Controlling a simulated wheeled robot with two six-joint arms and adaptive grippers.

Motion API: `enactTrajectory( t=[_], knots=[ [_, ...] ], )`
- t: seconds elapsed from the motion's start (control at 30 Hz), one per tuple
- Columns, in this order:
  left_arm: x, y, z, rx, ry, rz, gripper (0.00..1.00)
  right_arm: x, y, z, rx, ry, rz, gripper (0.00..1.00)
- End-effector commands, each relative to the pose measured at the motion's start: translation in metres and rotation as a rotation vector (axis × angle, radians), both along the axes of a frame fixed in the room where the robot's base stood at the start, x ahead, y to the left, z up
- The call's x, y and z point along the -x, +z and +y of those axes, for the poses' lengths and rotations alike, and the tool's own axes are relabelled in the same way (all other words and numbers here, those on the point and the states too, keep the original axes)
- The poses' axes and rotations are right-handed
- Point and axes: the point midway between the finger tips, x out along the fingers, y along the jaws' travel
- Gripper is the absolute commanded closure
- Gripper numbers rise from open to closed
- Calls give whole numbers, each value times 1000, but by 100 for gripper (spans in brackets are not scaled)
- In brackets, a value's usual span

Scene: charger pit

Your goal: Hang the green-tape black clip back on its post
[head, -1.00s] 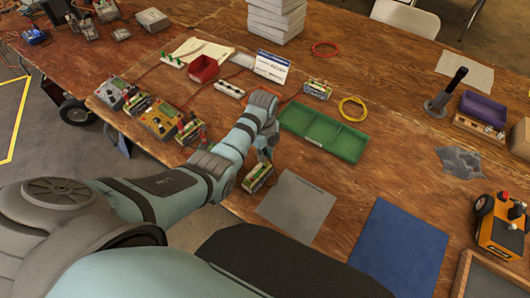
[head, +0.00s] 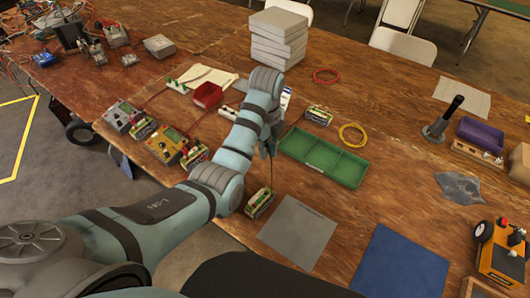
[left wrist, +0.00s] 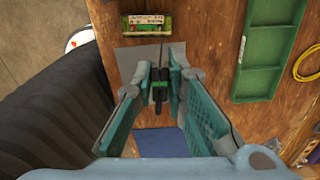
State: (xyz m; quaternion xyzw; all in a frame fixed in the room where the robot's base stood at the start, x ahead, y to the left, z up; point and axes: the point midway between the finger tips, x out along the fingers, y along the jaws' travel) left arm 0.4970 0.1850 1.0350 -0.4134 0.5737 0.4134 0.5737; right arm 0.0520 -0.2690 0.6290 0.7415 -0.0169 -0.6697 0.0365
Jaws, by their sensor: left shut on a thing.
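In the left wrist view the black clip with green tape (left wrist: 158,88) sits between the fingers of my left gripper (left wrist: 160,82), which is shut on it. A thin dark lead seems to run from the clip. In the head view my left gripper (head: 269,146) hangs above the table, left of the green tray, and the clip is too small to make out. A white strip with green posts (head: 176,86) stands at the back left. Which post belongs to the clip I cannot tell. My right gripper is not in view.
A green-edged pack (head: 260,203) lies near the table's front edge; it also shows in the left wrist view (left wrist: 147,24). The green tray (head: 322,158), a grey mat (head: 298,232), a red bin (head: 207,95) and a stack of grey boxes (head: 278,40) are around.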

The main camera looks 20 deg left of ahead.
Motion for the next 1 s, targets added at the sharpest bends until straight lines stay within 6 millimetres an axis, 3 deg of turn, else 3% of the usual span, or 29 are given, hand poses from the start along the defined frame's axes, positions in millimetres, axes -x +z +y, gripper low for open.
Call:
enactTrajectory(
  t=[0.13, 0.27, 0.67, 1.0],
  knots=[
    [0, 0, 0, -1, 0, 3, 100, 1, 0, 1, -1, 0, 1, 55],
    [-1, 0, 15, -3, 3, 3, 100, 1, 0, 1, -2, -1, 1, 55],
    [-9, 0, 102, -2, 3, 3, 100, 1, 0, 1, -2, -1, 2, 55],
    [-8, -84, 102, 0, 0, 6, 100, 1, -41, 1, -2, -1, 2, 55]
  ],
)
